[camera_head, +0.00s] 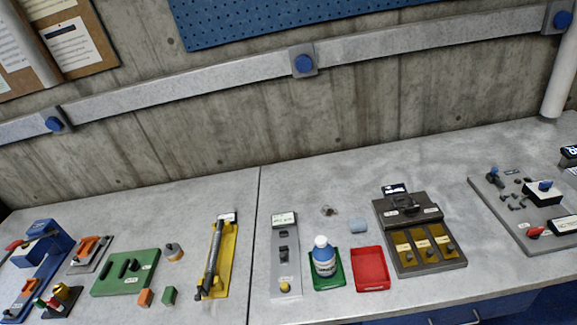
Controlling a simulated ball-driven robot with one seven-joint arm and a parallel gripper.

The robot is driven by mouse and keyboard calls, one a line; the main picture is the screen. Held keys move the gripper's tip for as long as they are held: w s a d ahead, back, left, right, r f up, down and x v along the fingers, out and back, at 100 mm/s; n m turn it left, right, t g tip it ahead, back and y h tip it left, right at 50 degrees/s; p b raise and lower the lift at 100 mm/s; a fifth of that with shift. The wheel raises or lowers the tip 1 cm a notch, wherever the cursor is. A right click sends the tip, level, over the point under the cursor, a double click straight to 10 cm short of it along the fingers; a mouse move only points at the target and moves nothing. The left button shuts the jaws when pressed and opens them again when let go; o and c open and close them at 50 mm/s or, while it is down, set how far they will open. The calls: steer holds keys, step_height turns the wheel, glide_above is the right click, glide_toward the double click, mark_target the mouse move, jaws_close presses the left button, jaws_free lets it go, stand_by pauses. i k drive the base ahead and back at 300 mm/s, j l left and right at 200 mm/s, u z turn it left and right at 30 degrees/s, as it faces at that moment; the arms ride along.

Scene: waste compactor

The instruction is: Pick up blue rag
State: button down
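A white and blue bottle (323,256) stands in a green tray (327,279) left of the red tray. A dark panel (405,208) stands close to the right. A grey switch board (285,255) lies left. Worktop behind the blue piece is mostly clear.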

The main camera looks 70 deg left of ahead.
mark_target(358, 225)
steer(key=k+l+u, duration=0.1)
steer(key=k+u, duration=0.6)
steer(key=k+j+u, duration=0.15)
steer(key=k+u, duration=0.2)
steer(key=i+l+u, duration=0.25)
steer(key=i+l, duration=0.2)
steer(key=i, duration=0.2)
steer(key=i+l+u, duration=0.25)
steer(key=i+l, duration=0.3)
steer(key=i+l+u, duration=0.25)
steer(key=i+l, duration=0.4)
steer(key=i+l+u, duration=0.25)
steer(key=i+l, duration=0.25)
steer(key=l, duration=0.3)
